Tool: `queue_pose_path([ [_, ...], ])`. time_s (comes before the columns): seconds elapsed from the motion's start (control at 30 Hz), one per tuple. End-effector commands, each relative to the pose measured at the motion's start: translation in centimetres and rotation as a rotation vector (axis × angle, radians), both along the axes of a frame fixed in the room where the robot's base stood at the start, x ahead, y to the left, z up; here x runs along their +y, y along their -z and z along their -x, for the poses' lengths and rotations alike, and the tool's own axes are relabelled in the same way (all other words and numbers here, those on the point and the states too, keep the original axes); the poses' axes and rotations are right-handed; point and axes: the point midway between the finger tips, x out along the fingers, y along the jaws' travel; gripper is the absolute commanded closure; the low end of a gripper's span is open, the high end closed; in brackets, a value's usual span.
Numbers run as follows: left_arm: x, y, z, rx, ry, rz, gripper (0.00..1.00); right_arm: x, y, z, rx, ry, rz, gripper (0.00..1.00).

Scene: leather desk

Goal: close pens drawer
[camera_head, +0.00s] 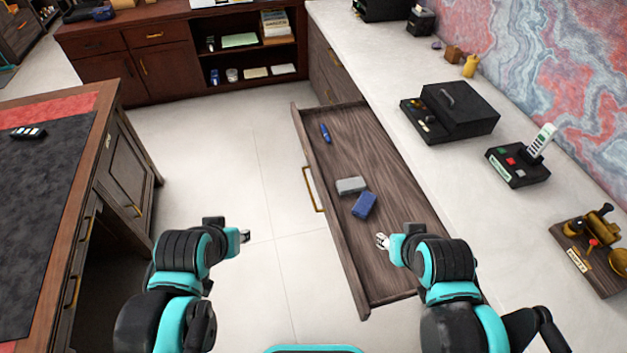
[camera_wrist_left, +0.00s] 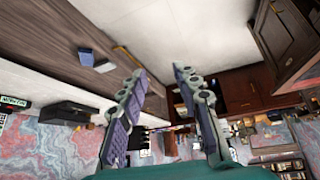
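The pens drawer (camera_head: 375,173) is pulled far out from under the white counter. A blue pen (camera_head: 325,133), a grey box (camera_head: 351,186) and a blue box (camera_head: 364,205) lie in it. Its gold handle (camera_head: 312,189) is on the front, facing left. My left gripper (camera_head: 246,236) is left of the drawer front, over the floor, apart from it. The left wrist view shows its fingers (camera_wrist_left: 160,100) spread with nothing between them. My right gripper (camera_head: 381,241) appears above the drawer's near part; its fingers are too small to judge.
The counter (camera_head: 455,195) on the right bears a black box (camera_head: 460,108), a phone (camera_head: 540,142) and a brass device (camera_head: 595,240). A desk (camera_head: 65,190) stands on the left. Pale open floor (camera_head: 215,145) lies between desk and drawer.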

Motion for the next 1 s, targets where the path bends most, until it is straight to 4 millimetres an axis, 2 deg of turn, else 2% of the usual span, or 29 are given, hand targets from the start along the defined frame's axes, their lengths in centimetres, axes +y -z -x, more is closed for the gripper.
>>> queue_pose_path([
  [0.03,-0.2,-0.7,-1.0,0.009,-0.027,0.026,0.87,0.0,-0.1,0.0,0.0,0.0,0.0,0.6],
  [0.1,-0.5,-1.7,-2.6,0.033,-0.088,0.083,1.0,0.0,-0.2,0.0,0.0,0.0,0.0,0.6],
  [0.17,-0.9,-2.5,-4.6,0.058,-0.156,0.143,1.0,0.0,-0.3,0.0,0.0,0.0,0.0,0.6],
  [0.3,-1.9,-3.6,-9.7,0.13,-0.334,0.292,1.0,0.0,-0.6,0.0,0.0,0.0,0.0,0.6],
  [0.47,-3.1,-3.3,-15.8,0.22,-0.542,0.444,1.0,0.0,-0.8,0.0,0.0,0.0,0.0,0.6],
  [0.67,-4.7,-0.4,-23.4,0.339,-0.812,0.61,1.0,0.0,-1.2,0.0,0.0,0.0,0.0,0.6],
  [0.77,-5.5,2.1,-26.9,0.404,-0.951,0.679,1.0,0.0,-1.3,0.0,0.0,0.0,0.0,0.6],
  [0.9,-6.7,6.5,-31.2,0.493,-1.148,0.764,1.0,0.0,-1.6,0.0,0.0,0.0,0.0,0.6],
  [1.0,-7.5,10.2,-33.7,0.557,-1.29,0.812,1.0,0.0,-1.7,0.0,0.0,0.0,0.0,0.6],
])
